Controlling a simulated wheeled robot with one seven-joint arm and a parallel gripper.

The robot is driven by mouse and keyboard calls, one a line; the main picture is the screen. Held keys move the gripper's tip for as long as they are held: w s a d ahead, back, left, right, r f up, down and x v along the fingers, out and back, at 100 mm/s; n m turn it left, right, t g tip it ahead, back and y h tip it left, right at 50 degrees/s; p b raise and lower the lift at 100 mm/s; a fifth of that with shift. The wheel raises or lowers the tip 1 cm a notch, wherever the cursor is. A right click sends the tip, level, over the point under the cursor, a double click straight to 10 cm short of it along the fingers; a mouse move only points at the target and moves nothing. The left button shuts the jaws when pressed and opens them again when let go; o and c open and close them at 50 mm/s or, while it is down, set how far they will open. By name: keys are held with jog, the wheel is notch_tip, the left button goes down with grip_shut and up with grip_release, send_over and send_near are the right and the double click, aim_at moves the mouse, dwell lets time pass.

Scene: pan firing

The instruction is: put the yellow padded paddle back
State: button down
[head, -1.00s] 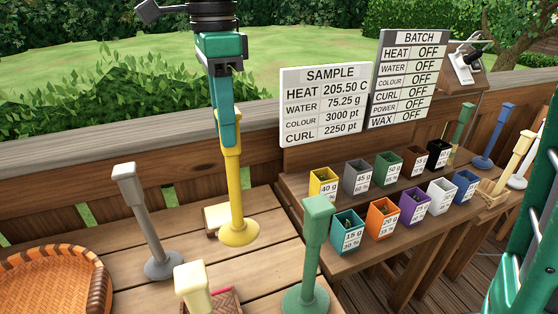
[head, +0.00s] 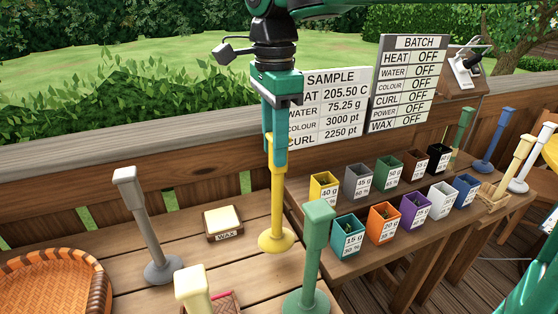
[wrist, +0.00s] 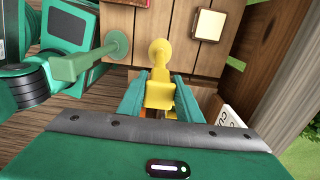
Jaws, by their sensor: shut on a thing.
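The yellow padded paddle (head: 277,195) is upright, with its round yellow pad at the bottom. My gripper (head: 275,150) is shut on the top of its handle. The pad is near the table's right edge, left of the green paddle; I cannot tell whether it touches the wood. In the wrist view the yellow paddle (wrist: 159,60) sits between my gripper's fingers (wrist: 160,100), its pad farther away. Part of the SAMPLE board is hidden behind my gripper.
A green paddle (head: 315,250), a grey paddle (head: 148,230) and a cream one (head: 192,290) stand around the table. A WAX box (head: 223,222) and a woven basket (head: 95,262) are on it. A side bench (head: 345,258) holds several coloured cups. More paddles stand far right.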

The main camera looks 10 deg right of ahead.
jog(key=shift+w+d+f, duration=0.1)
jog(key=shift+d+f, duration=0.2)
jog(key=shift+d, duration=0.1)
jog(key=shift+f, duration=1.8)
jog(key=c, duration=1.3)
grip_release()
jog(key=shift+f, duration=0.1)
notch_tip(320, 180, up, 11)
jog(key=shift+d+f, duration=0.1)
jog(key=shift+d, duration=0.05)
